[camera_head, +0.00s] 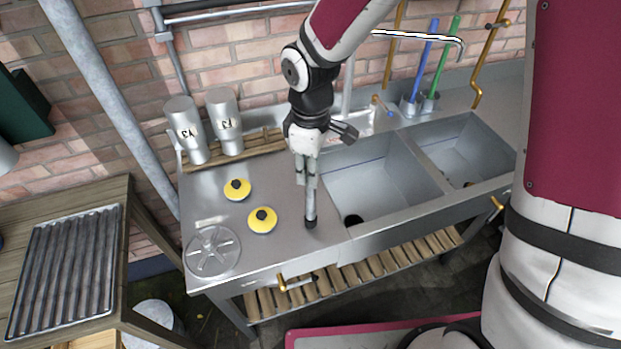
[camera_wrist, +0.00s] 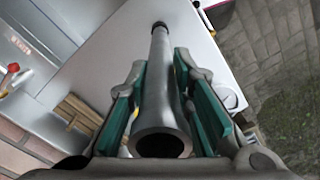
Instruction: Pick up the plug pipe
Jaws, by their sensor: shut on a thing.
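The plug pipe (camera_head: 310,205) is a grey metal tube with a dark lower end. It is upright over the steel counter, left of the sinks, in the head view. My gripper (camera_head: 307,172) is shut on its upper part from above. In the wrist view the pipe (camera_wrist: 160,90) runs away between the two green-padded fingers of my gripper (camera_wrist: 168,105), its hollow open end nearest the camera. The dark far end is at or just above the counter; I cannot tell whether it touches.
Two yellow-and-black round pieces (camera_head: 262,220) and a round spoked metal disc (camera_head: 213,252) lie on the counter (camera_head: 230,265). Two labelled metal canisters (camera_head: 186,130) stand at the back left. Two sink basins (camera_head: 375,185) and a faucet (camera_head: 420,37) are to the right.

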